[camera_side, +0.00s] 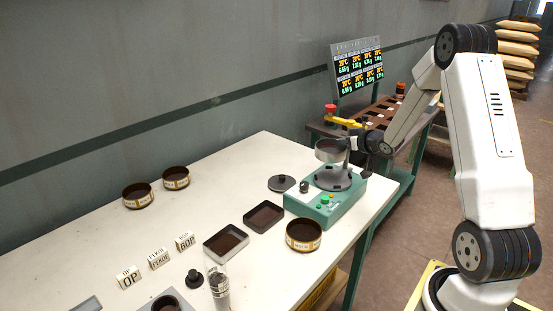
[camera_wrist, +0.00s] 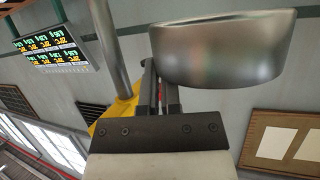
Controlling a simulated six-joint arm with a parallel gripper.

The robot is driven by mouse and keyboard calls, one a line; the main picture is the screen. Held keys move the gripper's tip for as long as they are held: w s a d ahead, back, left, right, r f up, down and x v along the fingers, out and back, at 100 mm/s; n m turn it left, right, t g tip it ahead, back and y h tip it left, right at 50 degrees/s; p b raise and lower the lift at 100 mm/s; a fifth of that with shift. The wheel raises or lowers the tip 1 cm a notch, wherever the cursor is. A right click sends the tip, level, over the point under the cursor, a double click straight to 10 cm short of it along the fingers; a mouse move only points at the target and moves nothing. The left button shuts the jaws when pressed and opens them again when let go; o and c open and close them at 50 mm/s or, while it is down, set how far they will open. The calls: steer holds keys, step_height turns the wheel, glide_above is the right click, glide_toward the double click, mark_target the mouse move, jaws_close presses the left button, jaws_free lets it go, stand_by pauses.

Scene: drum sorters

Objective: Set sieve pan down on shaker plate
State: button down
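The sieve pan (camera_side: 329,152) is a round silver metal pan. It is in the air, roughly level, over the dark round shaker plate (camera_side: 333,179) of the green shaker, with a visible gap below it. My gripper (camera_side: 353,141) reaches in from the right and is shut on the pan's near side. In the wrist view the pan (camera_wrist: 225,52) fills the upper right, beside the dark, close-set fingers (camera_wrist: 163,88). The exact contact of the fingertips is hidden behind the pan. The shaker plate cannot be made out in the wrist view.
A metal post (camera_side: 347,160) rises beside the plate, close to pan and gripper; it also shows in the wrist view (camera_wrist: 108,45). A dark lid (camera_side: 281,183), a brass-coloured sieve (camera_side: 303,236) and two trays (camera_side: 226,243) (camera_side: 264,217) lie around the shaker.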

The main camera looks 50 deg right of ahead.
steer(key=shift+s+d+f, duration=0.35)
steer(key=shift+s+d, duration=0.25)
steer(key=shift+d, duration=0.05)
steer(key=shift+f, duration=0.15)
glide_above(346, 175)
steer(key=shift+a+f, duration=0.1)
steer(key=shift+f, duration=2.65)
steer(key=shift+f, duration=0.95)
steer(key=c, duration=0.7)
jaws_free()
steer(key=shift+c, duration=0.2)
steer(key=shift+s, duration=0.1)
steer(key=v, duration=0.7)
steer(key=shift+s+a+r, duration=0.15)
steer(key=shift+s+a, duration=0.05)
steer(key=shift+s, duration=0.05)
